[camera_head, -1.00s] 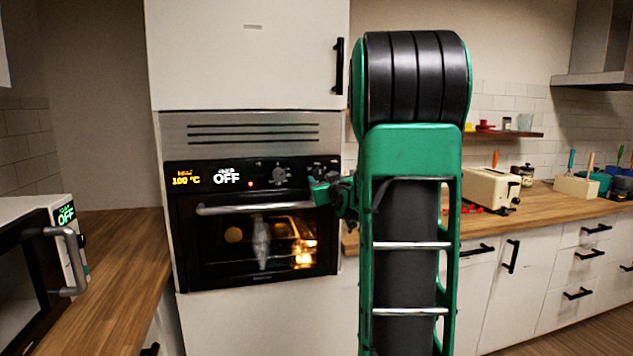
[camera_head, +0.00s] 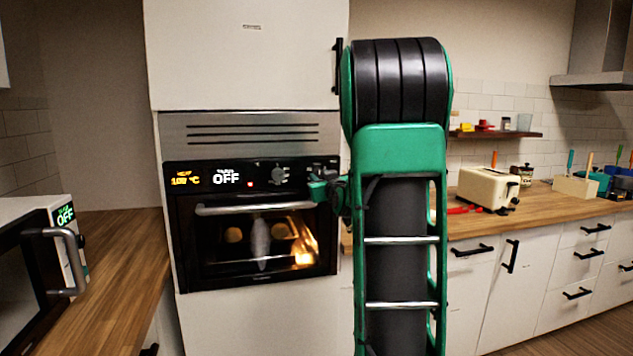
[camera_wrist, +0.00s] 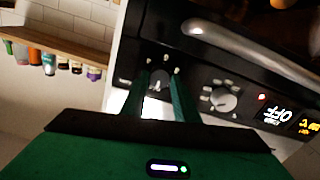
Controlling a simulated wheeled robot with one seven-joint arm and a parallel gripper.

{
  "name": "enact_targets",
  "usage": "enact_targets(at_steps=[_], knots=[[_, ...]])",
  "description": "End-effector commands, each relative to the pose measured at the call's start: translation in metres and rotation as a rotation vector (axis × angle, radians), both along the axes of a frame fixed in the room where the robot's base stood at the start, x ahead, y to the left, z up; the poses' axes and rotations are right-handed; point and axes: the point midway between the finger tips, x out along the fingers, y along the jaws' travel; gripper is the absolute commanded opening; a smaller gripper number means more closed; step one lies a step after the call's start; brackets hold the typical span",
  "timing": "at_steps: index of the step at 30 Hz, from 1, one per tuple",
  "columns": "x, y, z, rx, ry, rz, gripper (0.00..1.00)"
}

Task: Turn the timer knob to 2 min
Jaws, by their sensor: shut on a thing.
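The black built-in oven (camera_head: 182,235) has a control panel with an orange display (camera_head: 186,179), seemingly 100 °C, and a white display (camera_head: 227,178) reading OFF. A round knob (camera_head: 280,174) with marks around it sits in the middle of the panel; it also shows in the wrist view (camera_wrist: 222,100), free of my gripper. My gripper (camera_head: 318,186) is at the panel's right end. In the wrist view my gripper (camera_wrist: 161,88) has its two green fingers on either side of the right-hand knob (camera_wrist: 160,76), shut on it. That knob's pointer and marks are mostly hidden.
The oven's bar handle (camera_head: 255,208) runs just below the panel. A tall cabinet door with a black handle (camera_head: 339,66) is above. A microwave (camera_head: 30,262) stands on the left counter, its display reading OFF. A toaster (camera_head: 487,187) stands on the right counter.

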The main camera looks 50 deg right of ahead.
Motion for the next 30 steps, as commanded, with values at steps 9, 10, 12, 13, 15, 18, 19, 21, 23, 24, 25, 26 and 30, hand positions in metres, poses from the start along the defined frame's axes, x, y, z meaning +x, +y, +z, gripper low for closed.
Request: enact_targets(at_steps=[9,10,12,13,15,18,19,21,23,24,25,26,30], knots=[[0.0053,0.0026,0.0002,0.113,-0.069,0.014,0.05],[0.0054,0.0026,0.0002,0.132,-0.081,0.014,0.05],[0.0054,0.0025,0.0003,0.181,-0.111,0.014,0.05],[0.0055,0.0025,0.0003,0.202,-0.124,0.014,0.05],[0.0056,0.0025,0.0004,0.257,-0.157,0.014,0.05],[0.0056,0.0026,0.0004,0.339,-0.207,0.015,0.05],[0.0057,0.0027,0.0004,0.362,-0.222,0.015,0.05],[0.0057,0.0028,0.0005,0.421,-0.257,0.015,0.05],[0.0057,0.0028,0.0006,0.468,-0.286,0.015,0.05],[0.0057,0.0028,0.0006,0.501,-0.306,0.015,0.05],[0.0058,0.0029,0.0006,0.524,-0.32,0.015,0.05],[0.0058,0.0029,0.0006,0.547,-0.334,0.015,0.05],[0.0061,0.0032,0.0007,0.649,-0.396,0.015,0.05]])
